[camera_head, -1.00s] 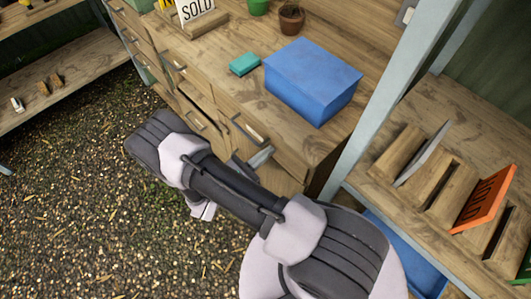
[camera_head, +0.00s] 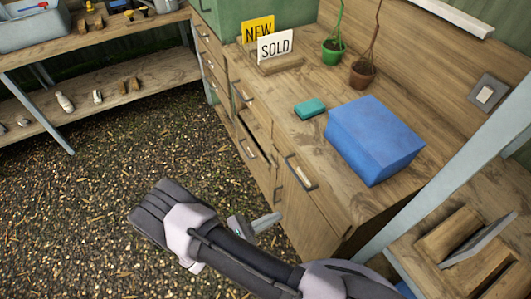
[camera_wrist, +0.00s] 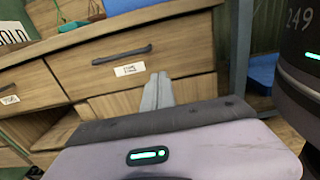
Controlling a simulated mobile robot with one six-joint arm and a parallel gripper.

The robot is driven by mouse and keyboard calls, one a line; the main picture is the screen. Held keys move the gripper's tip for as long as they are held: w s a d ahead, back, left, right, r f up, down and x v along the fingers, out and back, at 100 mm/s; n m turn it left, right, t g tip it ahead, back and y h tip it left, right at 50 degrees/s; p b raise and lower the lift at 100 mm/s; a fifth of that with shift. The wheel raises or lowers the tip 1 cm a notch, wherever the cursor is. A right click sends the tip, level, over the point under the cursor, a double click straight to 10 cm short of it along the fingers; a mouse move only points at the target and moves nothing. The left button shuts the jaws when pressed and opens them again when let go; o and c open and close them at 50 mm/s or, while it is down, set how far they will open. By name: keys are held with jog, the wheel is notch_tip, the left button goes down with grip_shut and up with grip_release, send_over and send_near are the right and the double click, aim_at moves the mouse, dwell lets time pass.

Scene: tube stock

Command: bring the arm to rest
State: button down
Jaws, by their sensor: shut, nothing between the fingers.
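My gripper (camera_head: 266,222) is in front of the wooden drawer cabinet (camera_head: 310,225), above the gravel floor, with my arm folded across the lower middle of the head view. In the wrist view the two grey fingers of my gripper (camera_wrist: 158,90) lie together, shut and empty. They point toward the cabinet front, below a drawer handle (camera_wrist: 122,54) and a white label (camera_wrist: 129,69). Whether the fingertips touch the wood cannot be told.
A blue box (camera_head: 375,140), a teal block (camera_head: 310,109), potted plants and SOLD (camera_head: 275,46) and NEW signs stand on the cabinet top. A pale post (camera_head: 440,175) rises at right. Shelves (camera_head: 110,85) stand at left. The gravel floor (camera_head: 90,210) is clear.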

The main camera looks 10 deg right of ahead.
jog(key=s+r+m+y, duration=0.3)
jog(key=r+m+y, duration=0.3)
jog(key=r, duration=0.6)
jog(key=s+d+r+m+y, duration=0.1)
jog(key=s+r+m+y, duration=0.1)
jog(key=r+m+y, duration=0.4)
jog(key=s+r+m+y, duration=0.3)
jog(key=r+m+y, duration=0.4)
jog(key=r+m, duration=0.6)
notch_tip(320, 180, up, 5)
jog(key=shift+s+d+f+m+t, duration=0.2)
jog(key=shift+s+m+t, duration=0.1)
jog(key=shift+m, duration=0.1)
